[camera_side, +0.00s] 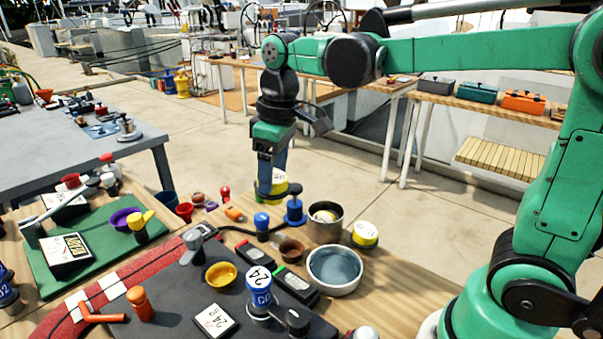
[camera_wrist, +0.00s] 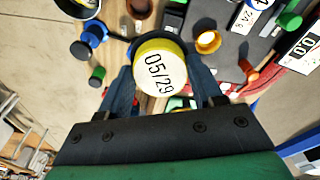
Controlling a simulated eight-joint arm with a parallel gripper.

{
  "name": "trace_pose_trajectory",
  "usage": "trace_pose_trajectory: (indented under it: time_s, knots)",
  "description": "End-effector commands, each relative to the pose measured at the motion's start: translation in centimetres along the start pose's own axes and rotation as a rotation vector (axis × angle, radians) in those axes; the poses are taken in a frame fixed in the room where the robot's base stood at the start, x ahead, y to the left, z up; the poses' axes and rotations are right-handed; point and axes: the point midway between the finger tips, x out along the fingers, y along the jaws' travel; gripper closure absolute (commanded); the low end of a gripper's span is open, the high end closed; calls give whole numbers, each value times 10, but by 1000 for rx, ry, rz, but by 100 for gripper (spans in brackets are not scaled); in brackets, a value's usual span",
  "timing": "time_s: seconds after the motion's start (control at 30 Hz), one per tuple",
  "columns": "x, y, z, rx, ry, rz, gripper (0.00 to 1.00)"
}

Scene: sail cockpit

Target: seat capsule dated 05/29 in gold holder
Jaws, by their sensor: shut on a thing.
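My gripper (camera_side: 272,180) is shut on a yellow-banded capsule (camera_side: 279,184) and holds it above the wooden table. In the wrist view the white top of the capsule (camera_wrist: 160,72) faces the camera and reads 05/29, tilted, between the two fingers. The gold holder (camera_side: 221,275) is a shallow round cup on the dark mat, in front of and left of my gripper in the side view. It also shows in the wrist view (camera_wrist: 208,40), above and right of the held capsule. It looks empty.
A blue-handled piece (camera_side: 294,207) and a metal cup (camera_side: 325,222) stand close to my gripper. A grey-white bowl (camera_side: 335,268), a brown cup (camera_side: 291,251) and another yellow-banded capsule (camera_side: 365,235) are nearby. A blue-and-white piece marked 24 (camera_side: 259,287) stands right of the gold holder.

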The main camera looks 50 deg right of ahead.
Motion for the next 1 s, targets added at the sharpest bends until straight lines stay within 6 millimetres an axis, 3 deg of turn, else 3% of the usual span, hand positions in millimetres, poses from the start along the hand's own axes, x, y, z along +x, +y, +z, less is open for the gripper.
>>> trace_pose_trajectory:
  time_s: [0.1,0.33,1.0]
  knots:
    - [24,-38,-31,-108,0,-13,94]
    - [48,-80,-53,-204,1,-24,94]
    - [104,-85,-49,-214,1,-26,94]
